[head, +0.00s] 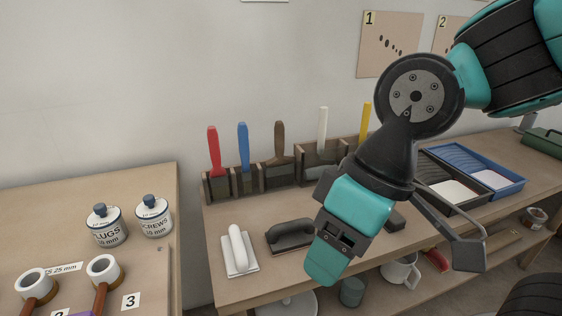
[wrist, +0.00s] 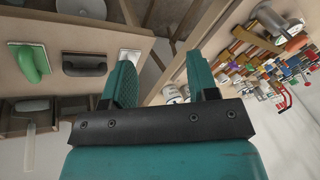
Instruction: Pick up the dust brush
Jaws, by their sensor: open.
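I cannot tell for sure which tool is the dust brush. Several handles stand upright in a dark rack (head: 305,175) at the back of the bench: a red handle (head: 213,143), a blue handle (head: 243,139), a brown handle (head: 279,140), a white handle (head: 322,125) and a yellow handle (head: 366,116). Their lower ends are largely hidden in the rack. My gripper (head: 328,262) is above the front of the bench, apart from the rack. In the wrist view my gripper (wrist: 160,76) is open with nothing between its fingers.
A white float (head: 238,250) and a black float (head: 289,236) lie before the rack. A green float (wrist: 30,62) shows in the wrist view. Paint trays (head: 478,168) stand right. Two jars (head: 154,216) stand on the left table. A mug (head: 400,270) is on the lower shelf.

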